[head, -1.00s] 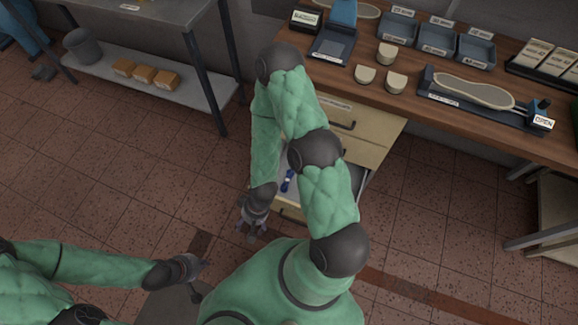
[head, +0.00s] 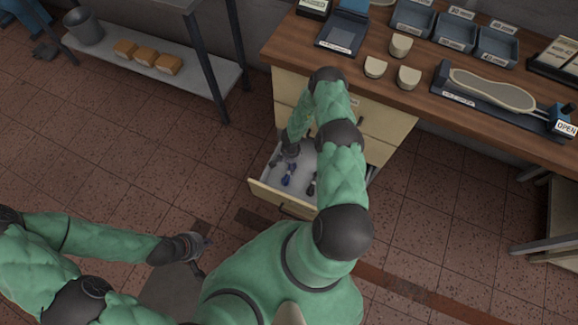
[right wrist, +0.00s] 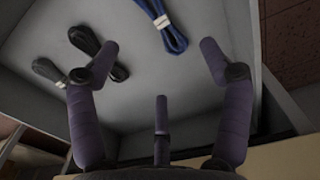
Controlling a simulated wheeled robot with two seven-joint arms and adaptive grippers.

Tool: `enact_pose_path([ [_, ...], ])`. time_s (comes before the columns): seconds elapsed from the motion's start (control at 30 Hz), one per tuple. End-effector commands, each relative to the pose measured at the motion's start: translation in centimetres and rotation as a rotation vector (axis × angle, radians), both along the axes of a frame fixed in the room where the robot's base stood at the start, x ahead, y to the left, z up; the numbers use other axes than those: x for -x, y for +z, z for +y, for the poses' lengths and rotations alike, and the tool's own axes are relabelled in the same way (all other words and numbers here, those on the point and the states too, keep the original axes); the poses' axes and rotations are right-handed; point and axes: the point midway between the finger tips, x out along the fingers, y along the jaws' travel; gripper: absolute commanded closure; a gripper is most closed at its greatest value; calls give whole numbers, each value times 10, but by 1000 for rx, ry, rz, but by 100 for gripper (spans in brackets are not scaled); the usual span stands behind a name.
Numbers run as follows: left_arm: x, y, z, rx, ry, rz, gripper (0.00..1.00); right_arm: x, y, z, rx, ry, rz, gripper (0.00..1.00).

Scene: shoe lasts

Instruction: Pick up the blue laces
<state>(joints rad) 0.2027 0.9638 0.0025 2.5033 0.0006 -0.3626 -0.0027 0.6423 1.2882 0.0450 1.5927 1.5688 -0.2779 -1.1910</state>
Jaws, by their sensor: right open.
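The blue laces (head: 289,175) are a bundle lying in the open drawer (head: 262,196), held by a pale band. In the right wrist view the blue laces (right wrist: 163,24) lie at the top, beyond my fingers. My right gripper (right wrist: 160,60) is open and empty over the drawer floor, its fingers spread short of the bundle.
Dark lace bundles (right wrist: 85,40) lie left of the blue one in the right wrist view. The drawer walls (right wrist: 236,40) stand close around my right gripper. The wooden worktop (head: 400,95) above holds trays and shoe parts. Open tiled floor (head: 110,160) lies to the left.

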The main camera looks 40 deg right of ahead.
Motion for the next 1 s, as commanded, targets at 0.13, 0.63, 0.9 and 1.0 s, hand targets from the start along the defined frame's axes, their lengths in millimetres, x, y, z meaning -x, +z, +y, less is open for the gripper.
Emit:
enact_pose_path([
  [0.13, 0, -8, 0, 0, 0, 0, 100, 0, -19, -2, -1, -12, 2, 21],
  [0.63, 0, -26, 0, 0, 0, 0, 100, 0, -64, -3, -1, -10, 0, 21],
  [0.9, 0, -46, 0, 0, 0, 0, 100, 2, -101, -3, -1, -11, 0, 21],
  [1.0, 0, -49, 0, 0, 0, 0, 100, 2, -110, -3, -1, -10, 0, 21],
])
